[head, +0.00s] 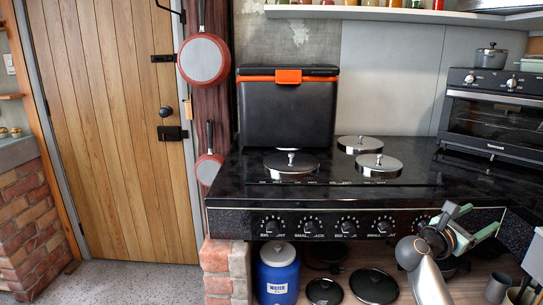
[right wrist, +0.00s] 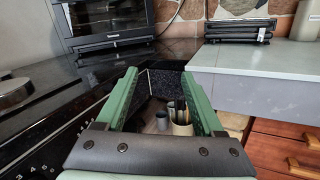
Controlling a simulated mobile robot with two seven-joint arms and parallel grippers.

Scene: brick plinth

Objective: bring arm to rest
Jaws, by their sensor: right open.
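My right gripper (head: 480,220) is at the lower right in the head view, in front of the right end of the black stove (head: 230,221). Its green fingers are apart, with nothing between them. In the right wrist view the gripper (right wrist: 160,76) is open, its two green fingers spread above the corner between the black counter and the grey worktop (right wrist: 280,60). Below the fingers stand a cup holding utensils (right wrist: 181,127) and a small grey cup (right wrist: 162,121). My left gripper is not in the head view.
Lidded burners (head: 379,166) and a black cool box (head: 288,118) stand on the stove top. A toaster oven (head: 495,122) sits at the right. A blue water container (head: 278,275) and black lids (head: 374,286) are on the shelf below. Floor by the wooden door (head: 110,120) is clear.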

